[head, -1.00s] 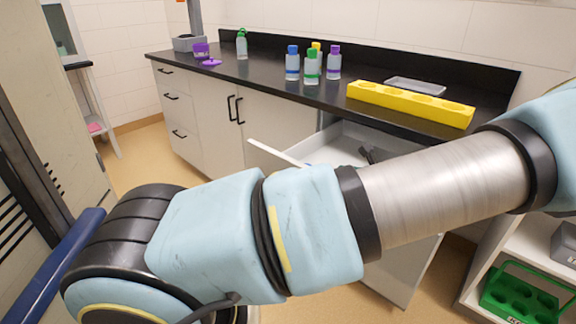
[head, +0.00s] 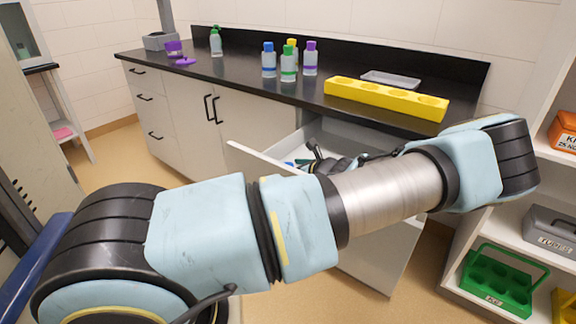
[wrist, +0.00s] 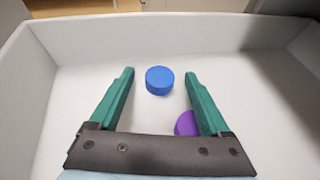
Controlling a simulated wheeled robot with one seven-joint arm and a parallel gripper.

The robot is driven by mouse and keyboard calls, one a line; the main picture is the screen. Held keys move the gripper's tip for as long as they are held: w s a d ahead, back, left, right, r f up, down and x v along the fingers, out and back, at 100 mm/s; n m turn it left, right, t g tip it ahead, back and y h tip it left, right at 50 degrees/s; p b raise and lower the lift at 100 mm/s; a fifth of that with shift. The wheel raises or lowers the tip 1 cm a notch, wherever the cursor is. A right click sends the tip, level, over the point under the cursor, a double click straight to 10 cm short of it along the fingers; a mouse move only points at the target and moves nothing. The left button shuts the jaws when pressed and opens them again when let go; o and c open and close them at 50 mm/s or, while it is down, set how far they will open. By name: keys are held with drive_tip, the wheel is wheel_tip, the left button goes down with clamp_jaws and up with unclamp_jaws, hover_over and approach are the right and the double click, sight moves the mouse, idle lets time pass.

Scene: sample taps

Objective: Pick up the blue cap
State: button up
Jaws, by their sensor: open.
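The blue cap (wrist: 159,81) lies on the white floor of the open drawer (wrist: 75,92). In the wrist view it sits between the two teal fingertips of my gripper (wrist: 160,72), with a gap on each side. My gripper is open and empty, pointing into the drawer. A purple cap (wrist: 186,124) lies nearer the gripper's base, partly hidden by the right finger. In the head view my gripper (head: 302,156) is over the drawer, largely hidden behind my own arm.
The drawer walls surround the gripper. Above is the black counter (head: 225,82) with several capped bottles, a yellow rack (head: 385,98) and a grey tray (head: 390,79). A shelf with a green carrier (head: 497,282) stands at right. The drawer floor around the blue cap is mostly clear.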

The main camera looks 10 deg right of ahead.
drive_tip(key=shift+w+a+f, duration=0.1)
drive_tip(key=shift+w+f, duration=0.05)
drive_tip(key=shift+w, duration=0.05)
clamp_jaws()
idle(0.6)
